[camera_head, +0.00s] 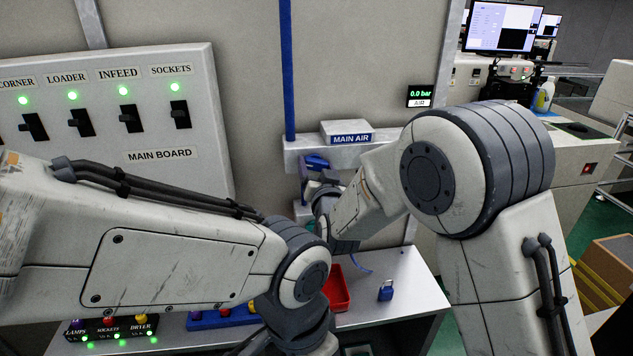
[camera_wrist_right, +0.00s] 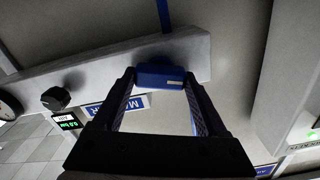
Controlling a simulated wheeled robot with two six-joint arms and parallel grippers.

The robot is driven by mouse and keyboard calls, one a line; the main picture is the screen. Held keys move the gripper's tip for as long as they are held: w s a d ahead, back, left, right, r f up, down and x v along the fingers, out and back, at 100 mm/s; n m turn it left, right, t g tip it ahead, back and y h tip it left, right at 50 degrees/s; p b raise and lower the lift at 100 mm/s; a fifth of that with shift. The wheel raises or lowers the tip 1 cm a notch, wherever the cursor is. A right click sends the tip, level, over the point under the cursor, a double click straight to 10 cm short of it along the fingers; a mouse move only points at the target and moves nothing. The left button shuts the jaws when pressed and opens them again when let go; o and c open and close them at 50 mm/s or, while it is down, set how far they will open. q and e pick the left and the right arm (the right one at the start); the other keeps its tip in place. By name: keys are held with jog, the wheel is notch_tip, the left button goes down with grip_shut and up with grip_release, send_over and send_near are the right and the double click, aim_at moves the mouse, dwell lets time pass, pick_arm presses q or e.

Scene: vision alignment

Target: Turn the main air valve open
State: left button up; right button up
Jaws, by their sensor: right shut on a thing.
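The MAIN AIR sign (camera_head: 350,139) is on a white box on the wall. Below it is the blue valve handle (camera_head: 316,162), beside a vertical blue pipe. My right gripper (camera_head: 313,178) is at the handle, partly hidden by its own arm. In the right wrist view the blue handle (camera_wrist_right: 160,76) sits between the tips of the right gripper (camera_wrist_right: 160,88), which is shut on it. A small display (camera_head: 420,96) reads 0.0 bar. My left arm crosses the lower left of the head view; its gripper is not visible.
The main board (camera_head: 160,155) with several black switches and green lamps is on the left. A table below bears a red tray (camera_head: 337,290), a blue padlock (camera_head: 386,291) and a labelled lamp strip (camera_head: 112,328). Brown boxes (camera_head: 612,262) stand at right.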

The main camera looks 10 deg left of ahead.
jog(key=m+b, duration=0.4)
jog(key=b, duration=0.2)
jog(key=m+b, duration=0.3)
jog(key=b, duration=0.3)
jog(key=m+b, duration=0.4)
jog(key=b, duration=0.2)
jog(key=shift+d+f+m, duration=0.1)
jog(key=shift+f+m, duration=0.2)
jog(key=shift+r+m+b, duration=0.15)
jog(key=shift+m+b, duration=1.2)
jog(key=shift+m, duration=0.05)
jog(key=o, duration=1.3)
jog(key=b+v, duration=0.1)
jog(key=v, duration=0.9)
jog(key=shift+s, duration=0.25)
jog(key=shift+d, duration=0.1)
